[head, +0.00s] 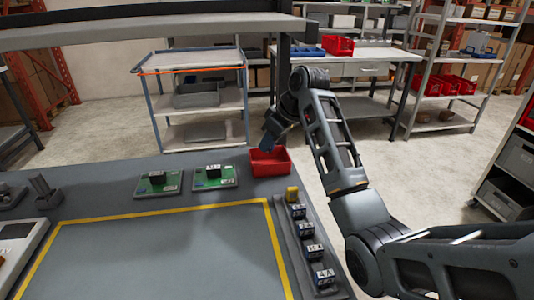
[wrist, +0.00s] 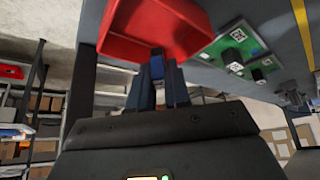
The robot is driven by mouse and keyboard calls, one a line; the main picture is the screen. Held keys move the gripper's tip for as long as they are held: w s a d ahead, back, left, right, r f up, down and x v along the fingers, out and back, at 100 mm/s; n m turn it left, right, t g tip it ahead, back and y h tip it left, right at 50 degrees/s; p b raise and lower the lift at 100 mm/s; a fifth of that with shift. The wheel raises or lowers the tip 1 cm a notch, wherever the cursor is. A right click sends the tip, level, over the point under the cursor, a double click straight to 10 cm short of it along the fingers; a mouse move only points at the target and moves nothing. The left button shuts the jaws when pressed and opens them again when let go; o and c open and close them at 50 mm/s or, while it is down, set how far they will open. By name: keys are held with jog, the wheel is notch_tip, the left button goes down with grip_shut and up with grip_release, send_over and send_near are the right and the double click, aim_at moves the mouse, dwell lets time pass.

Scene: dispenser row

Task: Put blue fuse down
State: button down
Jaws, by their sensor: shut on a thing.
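My gripper (head: 268,140) points down just above the red bin (head: 269,160) at the back edge of the bench. In the wrist view my gripper (wrist: 157,80) is shut on the blue fuse (wrist: 157,66), a small dark blue block between the two fingers. The red bin (wrist: 165,25) shows right beyond the fuse in that view. The fuse cannot be made out clearly in the head view. Whether it touches the bin, I cannot tell.
Two green circuit boards (head: 158,183) (head: 214,177) with black blocks lie left of the bin. A grey dispenser rail (head: 306,270) with several labelled dark fuses and a yellow block (head: 292,193) stands to the right. The yellow-taped bench area (head: 170,255) is clear.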

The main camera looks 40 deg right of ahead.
aim_at(273, 149)
jog(key=shift+f, duration=2.05)
jog(key=c, duration=1.1)
grip_release()
jog(key=shift+f, duration=0.1)
jog(key=v, duration=1.2)
